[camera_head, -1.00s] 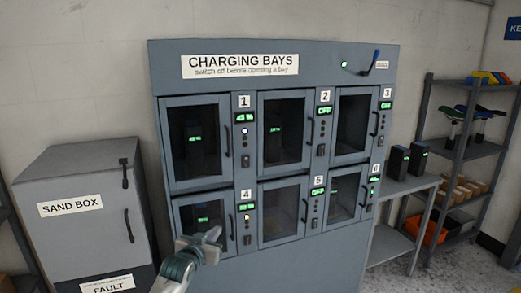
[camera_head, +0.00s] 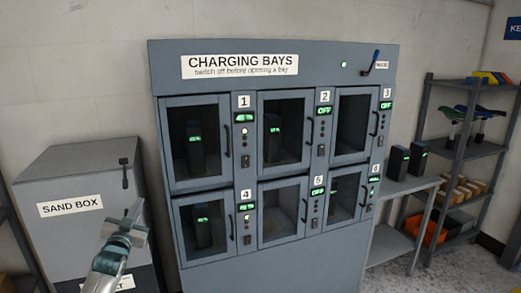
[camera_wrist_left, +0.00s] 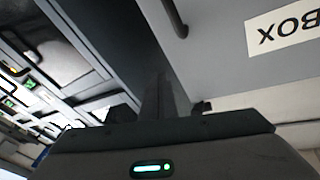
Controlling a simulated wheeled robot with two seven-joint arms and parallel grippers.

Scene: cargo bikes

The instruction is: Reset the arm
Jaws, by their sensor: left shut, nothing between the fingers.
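My left gripper (camera_head: 136,208) is in front of the grey sand box (camera_head: 60,180), at the left of the charging cabinet. Its fingers are shut, point upward and hold nothing. In the left wrist view the shut fingers (camera_wrist_left: 158,97) stand at the middle, with the sand box label (camera_wrist_left: 288,28) upside down at the upper right. The sand box door is closed. My right gripper is in neither view.
The charging bays cabinet (camera_head: 270,258) stands in the middle, its several glass doors closed. A blue-tipped lever (camera_head: 371,63) is at its upper right. A side table (camera_head: 405,187) with dark batteries and a shelf rack (camera_head: 470,150) are at the right.

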